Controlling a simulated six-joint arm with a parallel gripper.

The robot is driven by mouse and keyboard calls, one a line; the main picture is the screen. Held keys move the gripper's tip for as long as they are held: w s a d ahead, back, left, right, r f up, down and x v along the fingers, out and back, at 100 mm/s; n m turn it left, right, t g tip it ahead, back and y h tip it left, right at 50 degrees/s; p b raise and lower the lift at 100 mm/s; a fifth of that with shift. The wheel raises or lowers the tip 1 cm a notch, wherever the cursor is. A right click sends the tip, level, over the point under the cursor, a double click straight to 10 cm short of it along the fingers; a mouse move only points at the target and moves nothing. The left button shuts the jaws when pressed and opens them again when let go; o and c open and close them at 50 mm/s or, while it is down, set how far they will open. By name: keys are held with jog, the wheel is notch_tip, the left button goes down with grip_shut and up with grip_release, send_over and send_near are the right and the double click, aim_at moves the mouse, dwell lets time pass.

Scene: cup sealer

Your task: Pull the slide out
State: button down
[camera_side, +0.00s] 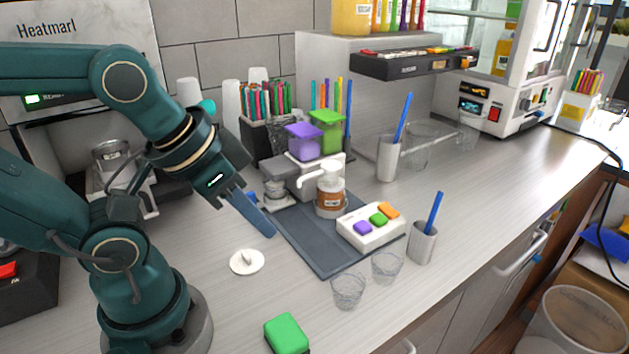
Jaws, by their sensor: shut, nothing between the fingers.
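My gripper (268,230) is shut and empty, with its blue-grey fingers angled down to the right over the left edge of the dark mat (310,245). I cannot tell whether the fingertips touch the mat. A grey machine (290,178) stands at the back of the mat, with a purple container (303,140) and a green container (327,131) on top. A small metal cup (276,193) is at its left side, close behind the fingers. A silver machine (110,160) is partly hidden behind my arm. No part is clearly recognisable as the slide.
Clear cups (348,290), a cup with a blue stick (424,240) and a green block (286,334) are in front.

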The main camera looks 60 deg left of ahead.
jog(key=c, duration=1.2)
grip_release()
jog(key=o, duration=0.4)
jog(key=shift+w+a, duration=0.2)
jog(key=shift+c, duration=0.2)
jog(key=n+g+y, duration=0.4)
jog(key=n+g, duration=0.1)
jog(key=n, duration=1.2)
send_over(248, 193)
jog(key=d, duration=0.3)
notch_tip(248, 193, down, 8)
jog(key=shift+w+r, duration=0.1)
jog(key=shift+a+f+n+g+y, duration=0.3)
jog(key=shift+a+f+n, duration=0.1)
jog(key=shift+a+n, duration=0.15)
jog(key=shift+x, duration=2.5)
grip_shut()
